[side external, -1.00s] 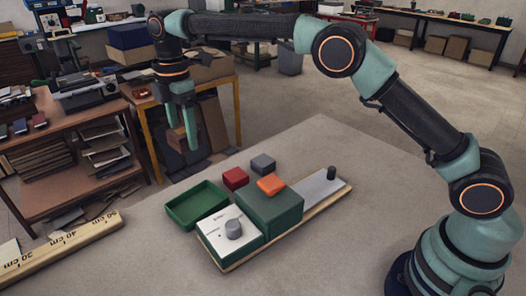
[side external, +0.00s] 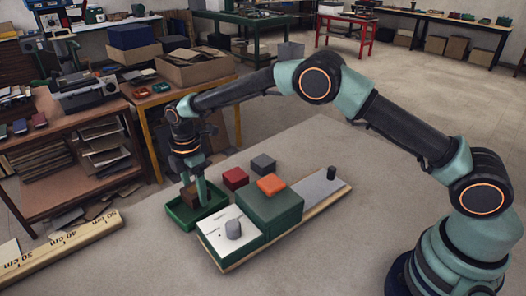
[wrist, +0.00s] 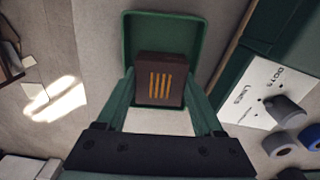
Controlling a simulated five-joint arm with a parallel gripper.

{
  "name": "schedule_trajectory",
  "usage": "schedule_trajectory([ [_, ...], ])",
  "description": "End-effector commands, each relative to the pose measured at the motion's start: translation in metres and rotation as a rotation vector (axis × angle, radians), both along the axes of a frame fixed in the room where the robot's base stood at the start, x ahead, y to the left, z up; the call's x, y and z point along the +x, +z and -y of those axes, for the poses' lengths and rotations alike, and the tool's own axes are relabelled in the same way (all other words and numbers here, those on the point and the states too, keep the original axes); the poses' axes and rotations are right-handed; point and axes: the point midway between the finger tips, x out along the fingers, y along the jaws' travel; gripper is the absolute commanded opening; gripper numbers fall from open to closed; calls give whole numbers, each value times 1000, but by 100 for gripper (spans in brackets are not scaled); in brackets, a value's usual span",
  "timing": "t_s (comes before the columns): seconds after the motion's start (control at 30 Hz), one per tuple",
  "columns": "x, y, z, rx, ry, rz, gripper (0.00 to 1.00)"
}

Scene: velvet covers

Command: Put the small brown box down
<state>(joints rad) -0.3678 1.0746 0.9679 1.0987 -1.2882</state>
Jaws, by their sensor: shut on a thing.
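The small brown box (side external: 188,196) is between the fingers of my gripper (side external: 194,192), which is shut on it. In the wrist view its top is dark brown with several yellow stripes (wrist: 160,84), and a finger stands on each side. The box is at the open green tray (side external: 174,219), within its outline; the tray also shows in the wrist view (wrist: 129,38). I cannot tell whether the box touches the tray floor. My gripper points down over the tray.
A white panel with a grey knob (side external: 233,230) stands just right of the tray, beside a green block (side external: 270,212) bearing an orange box (side external: 271,185). A red box (side external: 235,178) and a grey box (side external: 263,163) stand behind. A wooden ruler (side external: 60,240) lies left.

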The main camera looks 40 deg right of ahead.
Motion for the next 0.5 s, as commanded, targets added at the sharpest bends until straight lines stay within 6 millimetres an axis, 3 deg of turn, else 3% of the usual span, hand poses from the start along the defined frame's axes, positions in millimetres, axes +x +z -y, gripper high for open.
schedule_trajectory([
  [0.17,0,-25,0,0,0,-1,5],
  [0.5,0,-28,0,0,0,0,5],
])
